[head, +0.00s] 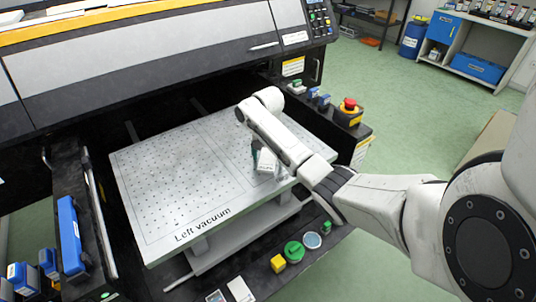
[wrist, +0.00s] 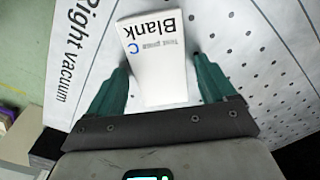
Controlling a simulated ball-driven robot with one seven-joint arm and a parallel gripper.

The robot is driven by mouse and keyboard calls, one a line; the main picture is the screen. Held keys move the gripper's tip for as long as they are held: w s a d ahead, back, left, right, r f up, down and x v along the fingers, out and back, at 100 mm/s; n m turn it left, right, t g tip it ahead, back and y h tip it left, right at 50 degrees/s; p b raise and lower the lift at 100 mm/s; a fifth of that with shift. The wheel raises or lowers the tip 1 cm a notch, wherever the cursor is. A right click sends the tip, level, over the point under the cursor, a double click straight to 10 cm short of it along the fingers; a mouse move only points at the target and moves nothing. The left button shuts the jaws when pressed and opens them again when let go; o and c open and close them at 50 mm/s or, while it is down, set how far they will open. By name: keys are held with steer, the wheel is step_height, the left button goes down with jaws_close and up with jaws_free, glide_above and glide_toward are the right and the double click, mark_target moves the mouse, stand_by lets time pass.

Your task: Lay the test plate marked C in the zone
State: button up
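The test plate marked C (wrist: 158,62) is a white piece with "Blank" and a blue C on it. My gripper (head: 258,158) is over the right part of the perforated white table (head: 150,165), and the plate (head: 267,163) shows there as a small white block. I cannot tell whether its lower edge touches the table. The table has a zone marked "Left vacuum" (head: 202,225); "Right vacuum" (wrist: 70,50) is printed beside the plate in the wrist view.
A printer body (head: 160,50) overhangs the table's back. A red emergency button (head: 350,104) and small bottles stand at the right. Yellow (head: 278,263) and green (head: 294,251) caps lie on the front ledge. A blue case (head: 70,235) is at left. The table's left half is clear.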

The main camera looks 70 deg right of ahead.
mark_target(268, 157)
steer(key=shift+r+p, duration=1.55)
steer(key=shift+r, duration=4.65)
steer(key=shift+f, duration=0.1)
